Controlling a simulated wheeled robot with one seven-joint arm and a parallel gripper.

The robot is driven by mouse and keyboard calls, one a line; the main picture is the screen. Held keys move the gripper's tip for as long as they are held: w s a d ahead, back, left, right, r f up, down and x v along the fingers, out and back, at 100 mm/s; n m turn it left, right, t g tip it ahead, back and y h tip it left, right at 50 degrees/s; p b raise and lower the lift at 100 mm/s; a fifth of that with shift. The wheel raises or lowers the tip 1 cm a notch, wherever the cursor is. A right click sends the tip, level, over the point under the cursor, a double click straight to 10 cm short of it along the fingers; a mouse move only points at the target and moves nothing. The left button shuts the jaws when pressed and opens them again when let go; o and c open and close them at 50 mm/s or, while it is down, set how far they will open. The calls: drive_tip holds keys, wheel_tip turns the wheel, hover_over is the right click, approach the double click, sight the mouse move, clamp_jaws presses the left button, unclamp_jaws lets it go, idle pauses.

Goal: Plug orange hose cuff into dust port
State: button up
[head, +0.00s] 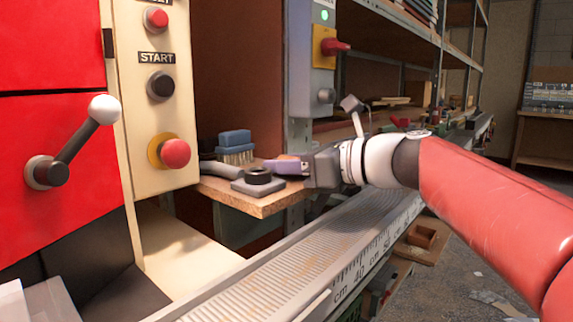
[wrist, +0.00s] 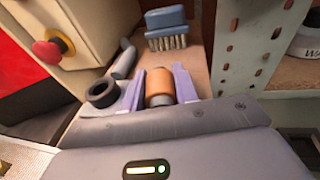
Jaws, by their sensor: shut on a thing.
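The orange hose cuff (wrist: 159,80) sits between the two purple fingers of my gripper (wrist: 159,72) in the wrist view, with a grey end towards the palm. My gripper is shut on it. In the head view, my gripper (head: 275,166) is at the right end of a small wooden shelf, and its finger hides the cuff. A black ring (head: 258,175) on a dark square plate is just left of the fingers. It also shows in the wrist view (wrist: 103,92). I cannot tell whether this ring is the dust port. No other port is clear.
A blue brush (head: 236,146) and a grey curved piece (head: 220,169) lie on the wooden shelf (head: 262,206). A beige control panel (head: 157,100) with buttons stands left. A metal upright (wrist: 236,45) rises right of the fingers. A ribbed rail with a scale (head: 310,255) runs in front.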

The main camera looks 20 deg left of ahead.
drive_tip(key=shift+f, duration=0.15)
drive_tip(key=o, duration=1.1)
